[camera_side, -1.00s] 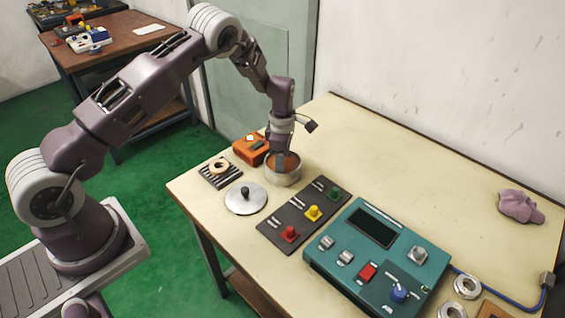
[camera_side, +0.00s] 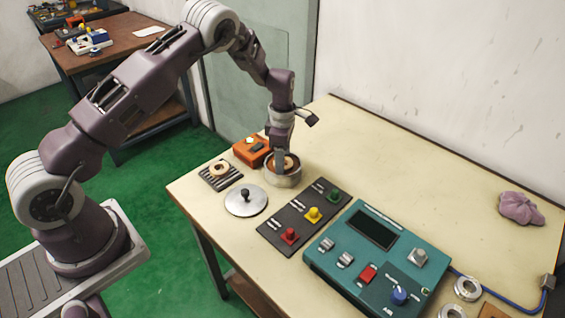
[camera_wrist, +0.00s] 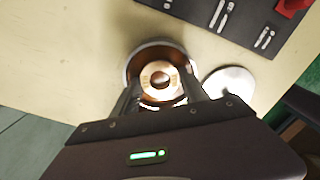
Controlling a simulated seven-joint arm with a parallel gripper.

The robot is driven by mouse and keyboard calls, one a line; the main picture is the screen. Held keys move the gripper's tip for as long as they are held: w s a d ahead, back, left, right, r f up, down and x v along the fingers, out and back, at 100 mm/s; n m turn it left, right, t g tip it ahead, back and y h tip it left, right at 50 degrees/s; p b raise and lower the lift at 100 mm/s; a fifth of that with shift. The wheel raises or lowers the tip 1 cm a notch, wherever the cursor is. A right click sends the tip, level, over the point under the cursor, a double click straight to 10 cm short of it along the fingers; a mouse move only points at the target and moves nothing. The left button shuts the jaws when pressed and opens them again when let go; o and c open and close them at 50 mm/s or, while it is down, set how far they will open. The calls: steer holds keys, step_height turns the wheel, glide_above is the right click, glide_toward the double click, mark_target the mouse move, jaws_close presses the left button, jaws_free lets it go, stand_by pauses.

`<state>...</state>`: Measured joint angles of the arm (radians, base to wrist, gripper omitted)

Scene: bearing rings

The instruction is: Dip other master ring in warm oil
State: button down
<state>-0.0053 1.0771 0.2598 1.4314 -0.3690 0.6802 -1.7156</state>
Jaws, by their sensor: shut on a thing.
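A pale ring (camera_side: 290,161) is held by my gripper (camera_side: 281,163) at the mouth of the round metal pot (camera_side: 283,181). In the wrist view the ring (camera_wrist: 148,82) sits between the two fingers of my gripper (camera_wrist: 160,88), inside the outline of the pot's rim (camera_wrist: 157,43). Brown oil (camera_wrist: 137,72) shows around it. I cannot tell whether the ring's underside touches the oil. Another pale ring (camera_side: 213,171) lies on a dark slatted rack (camera_side: 207,184) to the left of the pot.
A round metal lid (camera_side: 240,205) lies in front of the pot, and an orange device (camera_side: 243,153) stands behind it. A dark switch panel (camera_side: 275,225) and teal console (camera_side: 330,262) are to the right. Metal rings (camera_side: 457,288) lie farther right, with a purple cloth (camera_side: 520,210).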

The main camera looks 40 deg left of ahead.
steer(key=shift+r, duration=1.95)
stand_by(0.5)
step_height(320, 180, up, 2)
stand_by(0.3)
